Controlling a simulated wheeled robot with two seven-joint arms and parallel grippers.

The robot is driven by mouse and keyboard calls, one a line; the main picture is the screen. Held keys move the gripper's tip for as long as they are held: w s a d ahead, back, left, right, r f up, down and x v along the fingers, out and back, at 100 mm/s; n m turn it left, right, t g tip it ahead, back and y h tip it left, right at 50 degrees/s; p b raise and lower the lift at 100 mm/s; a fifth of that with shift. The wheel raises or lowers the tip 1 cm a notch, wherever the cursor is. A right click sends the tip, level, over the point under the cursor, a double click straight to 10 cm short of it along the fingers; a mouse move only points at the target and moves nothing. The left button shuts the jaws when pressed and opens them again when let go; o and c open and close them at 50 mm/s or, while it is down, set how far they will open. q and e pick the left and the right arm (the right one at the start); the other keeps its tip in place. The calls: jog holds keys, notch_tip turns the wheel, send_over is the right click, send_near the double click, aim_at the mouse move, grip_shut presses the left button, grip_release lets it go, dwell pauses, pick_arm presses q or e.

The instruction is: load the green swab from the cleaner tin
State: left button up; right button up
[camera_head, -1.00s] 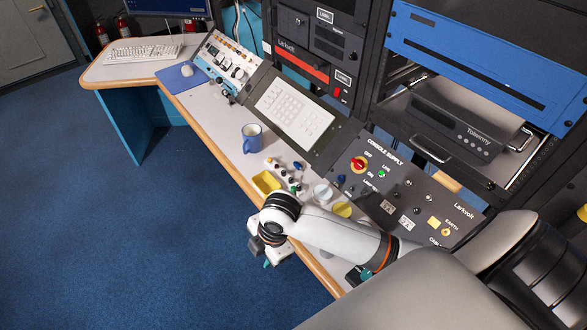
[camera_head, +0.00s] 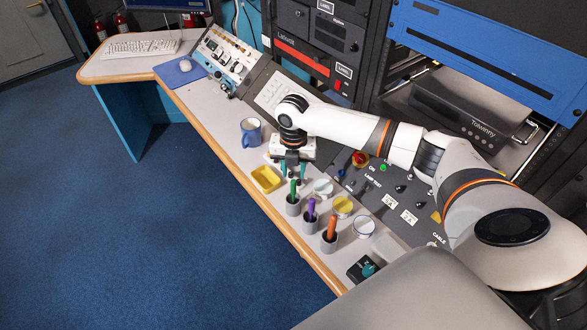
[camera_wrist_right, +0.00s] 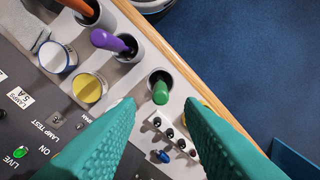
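The green swab (camera_head: 293,190) stands upright in a grey cup (camera_head: 292,207) near the front edge of the desk. It also shows in the right wrist view (camera_wrist_right: 160,92), seen from above. My right gripper (camera_head: 291,172) is above and just behind that cup. Its teal fingers are spread with nothing between them, and the green swab appears just beyond their tips in the wrist view. Behind the cups are a white tin (camera_head: 323,187), a yellow tin (camera_head: 343,206) and a white tin with a blue rim (camera_head: 364,227). I cannot tell which is the cleaner tin. My left gripper is not in view.
A purple swab (camera_head: 311,209) and an orange swab (camera_head: 332,228) stand in neighbouring cups. A yellow tray (camera_head: 266,179) and a blue mug (camera_head: 250,132) lie to the left. The console panel (camera_head: 385,195) rises behind.

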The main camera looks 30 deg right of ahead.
aim_at(293, 181)
notch_tip(293, 181, down, 3)
jog(key=shift+r+b, duration=0.2)
jog(key=shift+b, duration=0.8)
jog(key=shift+f, duration=0.35)
jog(key=shift+f+b, duration=0.65)
jog(key=shift+f, duration=1.1)
grip_shut()
notch_tip(293, 181, up, 10)
jog(key=p, duration=1)
jog(key=shift+r, duration=0.1)
